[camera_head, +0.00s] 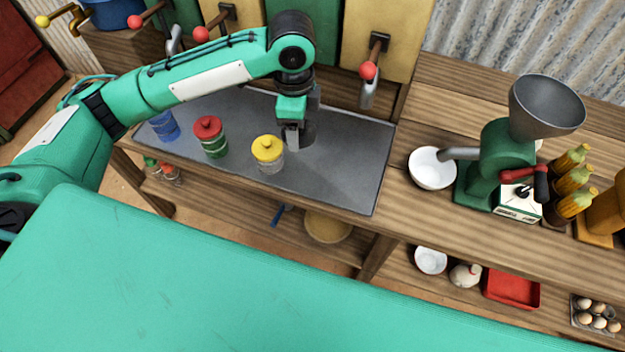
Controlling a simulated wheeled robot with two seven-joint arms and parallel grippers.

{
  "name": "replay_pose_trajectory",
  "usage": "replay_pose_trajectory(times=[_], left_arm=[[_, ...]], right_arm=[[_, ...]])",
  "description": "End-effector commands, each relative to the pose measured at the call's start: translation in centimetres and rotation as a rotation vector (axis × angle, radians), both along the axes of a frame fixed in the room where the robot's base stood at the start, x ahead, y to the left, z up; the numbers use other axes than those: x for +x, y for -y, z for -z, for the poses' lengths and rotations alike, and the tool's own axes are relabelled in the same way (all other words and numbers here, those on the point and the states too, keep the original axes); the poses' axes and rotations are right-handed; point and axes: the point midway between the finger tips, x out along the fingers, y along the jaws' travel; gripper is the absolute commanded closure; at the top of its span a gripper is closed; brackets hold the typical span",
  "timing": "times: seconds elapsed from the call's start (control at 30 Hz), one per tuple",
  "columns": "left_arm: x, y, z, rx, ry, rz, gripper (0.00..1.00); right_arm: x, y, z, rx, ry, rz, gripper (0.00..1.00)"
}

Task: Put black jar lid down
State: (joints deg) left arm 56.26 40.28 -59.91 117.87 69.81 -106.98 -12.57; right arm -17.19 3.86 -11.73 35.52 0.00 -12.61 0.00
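My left gripper (296,136) points down over the back right part of the dark grey mat (345,180). Its fingers are small and partly covered by its own dark body, so I cannot tell whether they are open or shut. I cannot make out a black jar lid; anything dark at the fingers blends with the gripper. A jar with a yellow lid (267,152) stands just left of and in front of the gripper. A jar with a red lid (208,134) and a blue jar (164,126) stand farther left. My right gripper is not in view.
Dispenser taps with red knobs (368,71) hang behind the mat. The mat's right part is clear.

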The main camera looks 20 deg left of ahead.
Motion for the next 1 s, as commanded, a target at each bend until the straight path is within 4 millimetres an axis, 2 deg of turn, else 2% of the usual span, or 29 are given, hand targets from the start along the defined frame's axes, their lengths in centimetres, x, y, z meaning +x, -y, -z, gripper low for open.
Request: replay_pose_trajectory(times=[0.2, 0.4, 0.67, 0.77, 1.0], left_arm=[[0.8, 1.3, -0.3, 0.001, 0.0, 0.413, 0.54], [1.3, 2.1, -0.9, 0.001, -0.003, 0.727, 0.54], [1.5, 2.5, -0.8, 0.002, -0.007, 0.904, 0.54], [1.5, 2.5, 0.7, 0.0, -0.011, 0.913, 0.54], [1.4, 2.5, 7.1, 0.001, -0.013, 0.911, 0.54]], right_arm=[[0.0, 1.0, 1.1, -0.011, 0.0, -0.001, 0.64], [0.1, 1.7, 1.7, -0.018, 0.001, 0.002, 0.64], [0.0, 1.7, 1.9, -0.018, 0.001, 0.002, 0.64], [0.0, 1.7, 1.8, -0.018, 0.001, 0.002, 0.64], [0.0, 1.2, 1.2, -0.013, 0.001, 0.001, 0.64]])
